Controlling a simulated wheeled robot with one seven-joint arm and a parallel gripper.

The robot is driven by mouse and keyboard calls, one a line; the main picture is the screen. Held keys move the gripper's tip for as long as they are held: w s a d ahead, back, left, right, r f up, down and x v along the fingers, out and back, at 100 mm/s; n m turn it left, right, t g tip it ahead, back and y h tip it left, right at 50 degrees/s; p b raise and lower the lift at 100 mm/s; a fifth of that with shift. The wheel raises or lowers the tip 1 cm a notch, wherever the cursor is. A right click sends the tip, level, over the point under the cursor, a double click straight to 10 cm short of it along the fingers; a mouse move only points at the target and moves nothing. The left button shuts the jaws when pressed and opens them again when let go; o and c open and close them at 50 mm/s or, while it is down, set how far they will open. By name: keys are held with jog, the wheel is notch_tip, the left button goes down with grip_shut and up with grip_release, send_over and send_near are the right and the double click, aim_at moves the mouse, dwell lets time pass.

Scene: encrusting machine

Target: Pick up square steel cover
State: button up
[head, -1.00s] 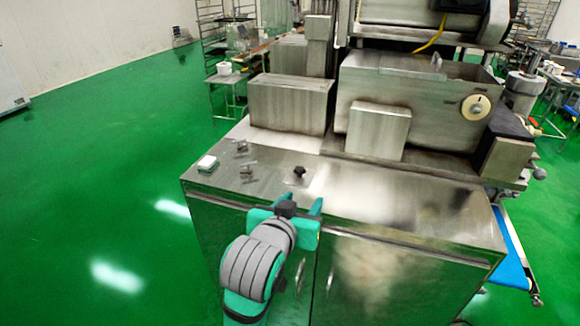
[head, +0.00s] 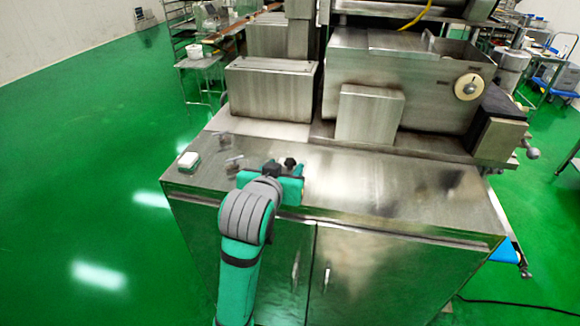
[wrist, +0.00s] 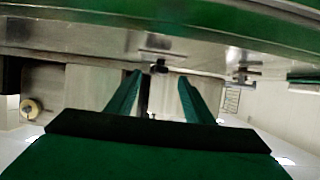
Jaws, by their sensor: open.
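The square steel cover (head: 290,163) is on the steel counter, seen in the head view mostly as its black knob; my gripper hides most of its plate. In the wrist view, the cover's knob (wrist: 160,67) shows ahead, between the fingertips in the picture and beyond them. My gripper (head: 283,171) is over the front part of the counter, close in front of the cover. It is open and empty, with its two green fingers (wrist: 160,77) apart in the wrist view. I cannot tell the exact gap to the knob.
A steel box (head: 270,90) and an upright steel block (head: 369,115) stand behind. The counter's right part (head: 420,195) is clear.

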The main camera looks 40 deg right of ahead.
aim_at(290, 159)
jog(key=shift+x, duration=2.25)
jog(key=shift+r, duration=0.15)
grip_shut()
jog(key=shift+r, duration=0.15)
